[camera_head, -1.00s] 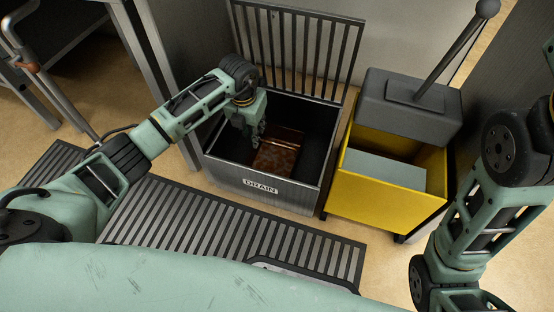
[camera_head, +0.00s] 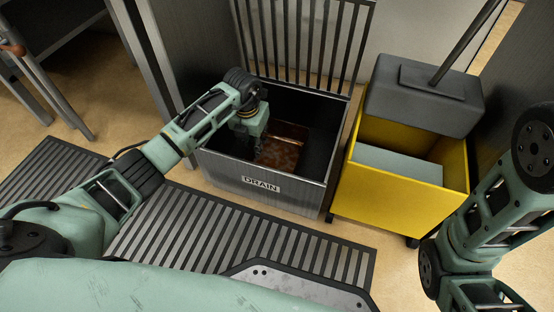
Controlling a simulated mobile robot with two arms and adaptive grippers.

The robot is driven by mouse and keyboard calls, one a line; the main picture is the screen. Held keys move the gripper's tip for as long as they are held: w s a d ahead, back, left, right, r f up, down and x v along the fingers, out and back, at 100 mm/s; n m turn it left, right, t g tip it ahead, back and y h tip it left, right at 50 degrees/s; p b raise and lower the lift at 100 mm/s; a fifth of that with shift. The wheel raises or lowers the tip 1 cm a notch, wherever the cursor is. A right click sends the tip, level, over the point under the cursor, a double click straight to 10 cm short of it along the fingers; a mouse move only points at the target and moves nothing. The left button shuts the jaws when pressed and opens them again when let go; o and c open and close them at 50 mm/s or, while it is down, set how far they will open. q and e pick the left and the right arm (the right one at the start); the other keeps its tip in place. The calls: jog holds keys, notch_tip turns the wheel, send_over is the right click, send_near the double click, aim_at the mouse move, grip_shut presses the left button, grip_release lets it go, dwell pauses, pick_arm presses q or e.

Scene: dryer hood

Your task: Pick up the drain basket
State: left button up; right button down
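A dark metal box labelled DRAIN (camera_head: 225,170) stands open on the floor in front of me. A reddish-brown, square basket-like thing (camera_head: 284,145) lies inside, low in the box; I take it for the drain basket. My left gripper (camera_head: 257,150) reaches down into the box at the basket's left side. Its fingertips are dark and small, so I cannot tell whether they are open or touch the basket. My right arm (camera_head: 500,215) is at the right edge; its gripper is not in view.
A slatted grate (camera_head: 305,35) stands upright behind the box. A yellow bin (camera_head: 390,195) with a grey top block and handle stands close to its right. A slatted floor grate (camera_head: 190,230) lies before the box. Metal legs (camera_head: 143,62) rise at the left.

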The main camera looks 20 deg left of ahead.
pick_arm(q)
jog(key=shift+w+f+b, duration=0.2)
jog(key=shift+f+b, duration=0.4)
jog(key=shift+f, duration=0.65)
jog(key=shift+r, duration=0.1)
grip_shut()
